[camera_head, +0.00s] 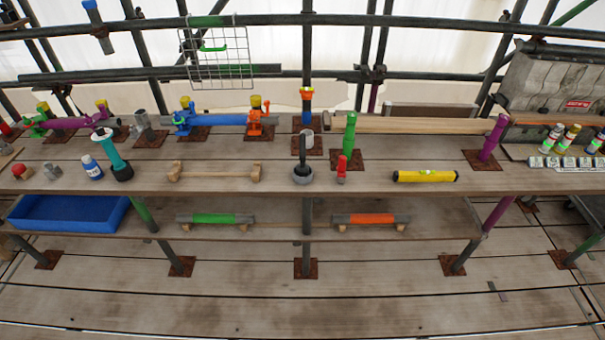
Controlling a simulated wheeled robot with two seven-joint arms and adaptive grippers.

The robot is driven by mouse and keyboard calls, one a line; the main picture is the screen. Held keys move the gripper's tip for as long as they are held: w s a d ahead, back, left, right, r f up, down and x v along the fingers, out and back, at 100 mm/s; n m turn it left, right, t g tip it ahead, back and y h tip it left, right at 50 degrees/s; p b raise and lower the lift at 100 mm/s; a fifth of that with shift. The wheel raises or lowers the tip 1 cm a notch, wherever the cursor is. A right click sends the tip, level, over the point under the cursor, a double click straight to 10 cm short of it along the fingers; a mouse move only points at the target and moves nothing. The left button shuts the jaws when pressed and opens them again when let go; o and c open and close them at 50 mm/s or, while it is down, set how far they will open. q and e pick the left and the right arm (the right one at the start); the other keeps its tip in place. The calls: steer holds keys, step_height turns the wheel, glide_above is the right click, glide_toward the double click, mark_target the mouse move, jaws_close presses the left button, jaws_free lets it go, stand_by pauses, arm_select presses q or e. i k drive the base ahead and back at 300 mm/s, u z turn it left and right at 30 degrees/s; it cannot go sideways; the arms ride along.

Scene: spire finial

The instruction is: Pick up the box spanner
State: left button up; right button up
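I cannot tell for certain which thing is the box spanner. Two tube-like pieces lie on the lower shelf: a grey tube with a green band (214,218) and a grey tube with an orange band (371,218), each on small wooden blocks. A short grey metal piece (145,127) stands tilted at the back left of the upper plank. A teal tool with a black end (113,155) stands leaning nearer the front left. Neither of my grippers shows in the head view.
A wooden cradle (215,172), a dark cup (302,174), a red item (341,170) and a yellow level (425,176) line the upper plank (510,182). A blue tray (68,225) sits lower left. Spray cans (553,138) stand at right. Scaffold posts cross the lower shelf.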

mark_target(302, 169)
steer(key=u, duration=0.5)
steer(key=i, duration=0.4)
steer(key=u, duration=0.35)
